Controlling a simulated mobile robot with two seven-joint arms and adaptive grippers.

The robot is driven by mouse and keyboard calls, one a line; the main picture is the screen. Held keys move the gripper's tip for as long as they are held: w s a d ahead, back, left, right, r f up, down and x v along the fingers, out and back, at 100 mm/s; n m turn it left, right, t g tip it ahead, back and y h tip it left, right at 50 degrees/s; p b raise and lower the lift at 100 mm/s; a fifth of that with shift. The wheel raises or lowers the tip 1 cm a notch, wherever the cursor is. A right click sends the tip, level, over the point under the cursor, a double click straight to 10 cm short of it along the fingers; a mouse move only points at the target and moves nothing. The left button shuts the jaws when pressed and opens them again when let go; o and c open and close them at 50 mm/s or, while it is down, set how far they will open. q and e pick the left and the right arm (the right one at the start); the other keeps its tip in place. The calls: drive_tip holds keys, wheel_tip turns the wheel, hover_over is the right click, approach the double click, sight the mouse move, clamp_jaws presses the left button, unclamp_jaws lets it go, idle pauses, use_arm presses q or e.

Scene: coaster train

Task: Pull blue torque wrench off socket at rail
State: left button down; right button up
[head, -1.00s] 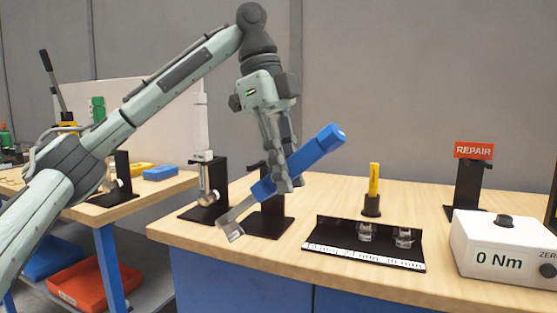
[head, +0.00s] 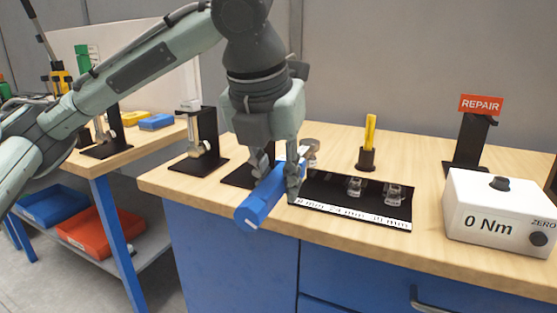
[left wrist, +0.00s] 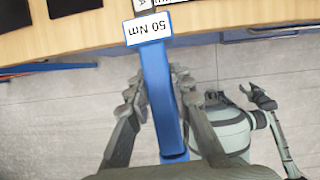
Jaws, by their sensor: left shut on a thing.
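The blue torque wrench (head: 262,202) is in my left gripper (head: 278,178), whose fingers close around its handle. Its blue end points to the front left, beyond the table edge. Its metal head (head: 310,148) lies toward the back right, by the left end of the black socket rail (head: 330,186). Two sockets (head: 355,187) show on the rail; I cannot tell whether one is under the wrench head. In the left wrist view the wrench (left wrist: 158,85) runs between the fingers, with a white "50 Nm" label. My right gripper (left wrist: 260,97) shows small there, its jaws unclear.
A white torque tester (head: 500,215) reading "0 Nm" stands at the right, with a "REPAIR" sign (head: 481,104) behind it. A yellow tool (head: 370,135) stands upright behind the rail. Black stands (head: 205,140) are left of the gripper. Wood is clear between rail and tester.

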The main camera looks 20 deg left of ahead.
use_arm(q)
drive_tip(key=shift+s+f+m+t, duration=0.1)
drive_tip(key=shift+f+m+t, duration=0.2)
drive_tip(key=shift+f+m, duration=0.15)
drive_tip(key=shift+f, duration=1.75)
drive_tip(key=shift+s+f+b, duration=0.1)
drive_tip(key=shift+f+b, duration=0.25)
drive_tip(key=shift+f, duration=0.9)
drive_tip(key=shift+p, duration=0.35)
drive_tip(key=shift+w+d, duration=0.1)
drive_tip(key=shift+w, duration=2.15)
drive_tip(key=shift+w+r, duration=0.1)
drive_tip(key=shift+r, duration=1.1)
